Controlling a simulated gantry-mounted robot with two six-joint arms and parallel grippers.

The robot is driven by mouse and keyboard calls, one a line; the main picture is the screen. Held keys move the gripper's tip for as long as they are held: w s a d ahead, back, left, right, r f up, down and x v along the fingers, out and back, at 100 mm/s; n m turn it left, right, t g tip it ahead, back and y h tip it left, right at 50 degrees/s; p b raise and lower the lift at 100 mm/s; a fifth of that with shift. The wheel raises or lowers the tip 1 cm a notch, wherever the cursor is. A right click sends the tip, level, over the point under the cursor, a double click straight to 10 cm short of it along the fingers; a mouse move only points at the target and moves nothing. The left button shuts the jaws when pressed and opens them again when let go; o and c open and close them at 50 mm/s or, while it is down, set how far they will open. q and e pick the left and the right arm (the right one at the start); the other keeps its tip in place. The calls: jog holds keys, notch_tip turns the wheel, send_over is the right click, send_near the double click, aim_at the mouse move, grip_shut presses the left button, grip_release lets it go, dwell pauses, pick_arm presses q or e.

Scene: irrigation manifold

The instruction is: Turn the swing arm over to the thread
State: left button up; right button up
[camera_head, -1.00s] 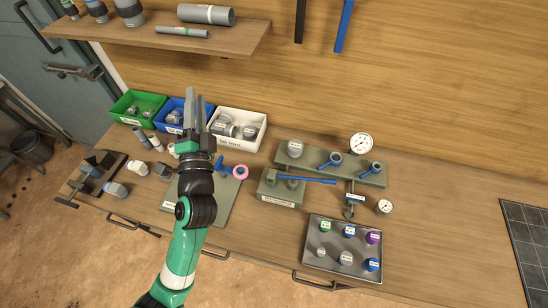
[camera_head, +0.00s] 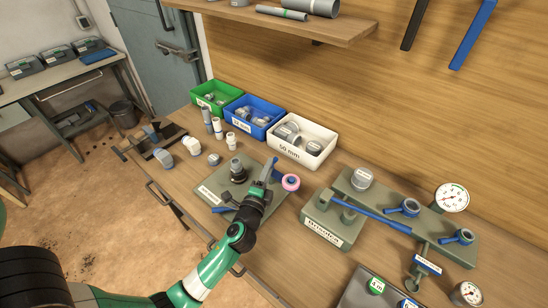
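A blue bar (camera_head: 370,213), which looks like the swing arm, lies over the grey-green block (camera_head: 322,222) with a white label. Its left end sits at a post on the block and its right end reaches toward the grey-green manifold plate (camera_head: 455,247). Which part is the thread I cannot tell. A blue-ringed port (camera_head: 404,208) and a grey capped fitting (camera_head: 362,178) are on the plate. My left gripper (camera_head: 270,170) is left of the block, over the work board, apart from the bar. Its finger opening is not clear. My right gripper is not in view.
A pink tape roll (camera_head: 291,182) lies close right of my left gripper. Green (camera_head: 217,98), blue (camera_head: 254,115) and white (camera_head: 302,139) bins stand behind. Pressure gauges (camera_head: 452,197) flank the manifold. A fittings tray (camera_head: 362,290) is at the bottom right.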

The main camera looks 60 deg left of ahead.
pick_arm(q)
jog(key=x, duration=0.5)
jog(key=shift+w+a, duration=0.2)
jog(key=shift+w, duration=0.05)
grip_shut()
dwell(1.1)
